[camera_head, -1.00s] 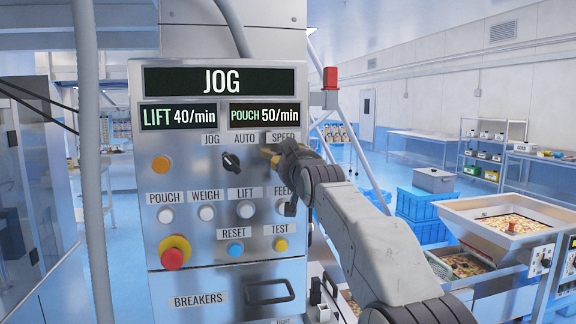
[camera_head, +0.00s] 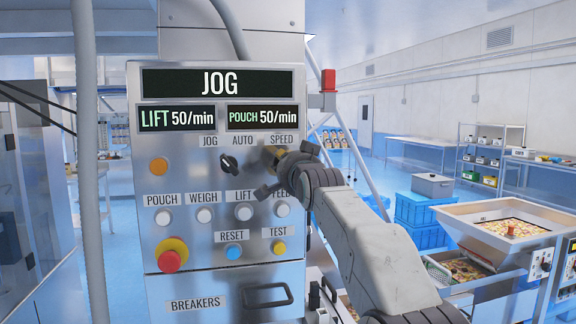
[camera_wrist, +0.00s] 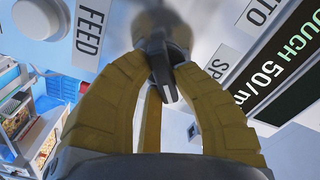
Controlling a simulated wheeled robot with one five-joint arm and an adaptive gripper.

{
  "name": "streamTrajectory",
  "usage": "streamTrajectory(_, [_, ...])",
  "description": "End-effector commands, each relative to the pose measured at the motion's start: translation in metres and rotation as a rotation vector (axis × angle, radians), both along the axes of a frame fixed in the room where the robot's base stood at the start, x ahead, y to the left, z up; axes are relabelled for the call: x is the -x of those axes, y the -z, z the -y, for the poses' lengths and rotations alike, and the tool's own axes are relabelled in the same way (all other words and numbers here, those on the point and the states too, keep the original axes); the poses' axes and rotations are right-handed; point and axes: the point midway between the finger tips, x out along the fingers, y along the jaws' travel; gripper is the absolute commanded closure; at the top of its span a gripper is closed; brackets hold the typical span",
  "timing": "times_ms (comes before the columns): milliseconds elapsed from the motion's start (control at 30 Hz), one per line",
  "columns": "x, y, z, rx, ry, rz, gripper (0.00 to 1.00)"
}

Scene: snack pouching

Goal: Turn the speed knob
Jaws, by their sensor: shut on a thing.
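My gripper (camera_head: 272,156) is at the control panel (camera_head: 200,268), just below the SPEED label (camera_head: 281,139). In the wrist view, its yellow fingers close on the dark speed knob (camera_wrist: 164,72), which stands out from the panel face. In the head view the gripper hides the knob. The upper display (camera_head: 218,82) reads JOG. The lift display (camera_head: 177,118) reads 50/min and the pouch display (camera_head: 262,117) reads 50/min.
Left of my gripper is the black JOG/AUTO selector (camera_head: 229,163). Below are several white buttons, a blue RESET button (camera_head: 233,251), a yellow TEST button (camera_head: 279,248) and a red emergency stop (camera_head: 171,257). A food hopper (camera_head: 508,226) stands at the right.

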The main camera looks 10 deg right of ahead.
Motion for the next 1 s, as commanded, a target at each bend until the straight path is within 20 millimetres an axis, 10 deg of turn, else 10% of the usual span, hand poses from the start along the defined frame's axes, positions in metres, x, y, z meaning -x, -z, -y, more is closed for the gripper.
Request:
streamTrajectory(900, [0.0003,-0.0006,-0.0015,-0.157,-0.002,0.006,1.00])
streamTrajectory(933, [0.0003,-0.0006,-0.0015,-0.157,-0.002,0.006,0.74])
streamTrajectory(1000, [0.0003,-0.0004,-0.0014,-0.157,-0.003,0.005,0.68])
